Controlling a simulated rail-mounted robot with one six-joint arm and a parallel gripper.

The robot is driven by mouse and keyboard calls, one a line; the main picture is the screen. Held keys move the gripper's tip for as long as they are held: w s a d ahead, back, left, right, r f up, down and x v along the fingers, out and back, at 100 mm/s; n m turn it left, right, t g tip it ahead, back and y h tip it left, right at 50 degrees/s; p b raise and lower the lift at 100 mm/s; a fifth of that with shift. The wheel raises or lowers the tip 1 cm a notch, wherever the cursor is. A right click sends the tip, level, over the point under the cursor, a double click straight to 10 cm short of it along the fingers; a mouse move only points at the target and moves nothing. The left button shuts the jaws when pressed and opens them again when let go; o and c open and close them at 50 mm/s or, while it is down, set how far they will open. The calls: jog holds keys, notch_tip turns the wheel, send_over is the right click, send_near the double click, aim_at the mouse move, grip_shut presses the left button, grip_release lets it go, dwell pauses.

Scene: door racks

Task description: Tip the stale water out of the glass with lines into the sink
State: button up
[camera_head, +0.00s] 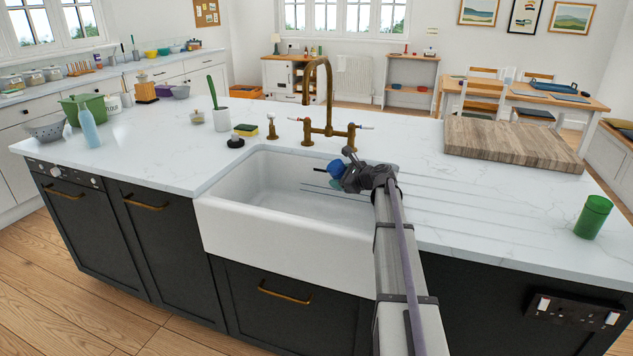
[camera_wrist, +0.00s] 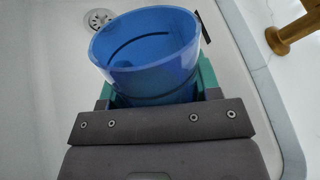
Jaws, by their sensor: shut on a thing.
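The glass with lines (camera_wrist: 145,50) is blue and see-through, with dark bands around it. In the wrist view its open rim faces partly up and away; I cannot tell whether water is inside. My gripper (camera_wrist: 158,90) is shut on the glass, a teal finger on each side. In the head view, the blue glass (camera_head: 336,168) is small and partly hidden by my gripper (camera_head: 338,178), over the right part of the sink basin. The white sink (camera_head: 285,235) has a round drain (camera_wrist: 98,18), seen beyond the glass in the wrist view.
A brass tap (camera_head: 329,100) stands behind the sink. A sponge (camera_head: 246,130) and a pot with a green-handled brush (camera_head: 221,118) stand at its back left. A wooden board (camera_head: 515,143) and a green cup (camera_head: 593,216) are on the right counter. The drainer between is clear.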

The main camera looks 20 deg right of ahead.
aim_at(334, 165)
jog(key=shift+a+f, duration=0.1)
jog(key=shift+a, duration=0.05)
jog(key=shift+a+r+n+g+h+p, duration=0.1)
jog(key=shift+r+n+g+h+p, duration=0.4)
jog(key=shift+p, duration=0.5)
jog(key=shift+f, duration=0.15)
jog(key=shift+r+n+g+h+p, duration=0.6)
jog(key=shift+r+n+h+p, duration=1)
jog(key=shift+p, duration=0.95)
jog(key=shift+w+a+r+n+h+p, duration=0.15)
jog(key=shift+a+n+h+p, duration=0.3)
jog(key=shift+h+p, duration=0.3)
dwell(0.8)
jog(key=shift+a+r+n+g+h+p, duration=0.15)
jog(key=shift+r+n+g+h+p, duration=0.3)
jog(key=shift+h, duration=0.3)
dwell(1.0)
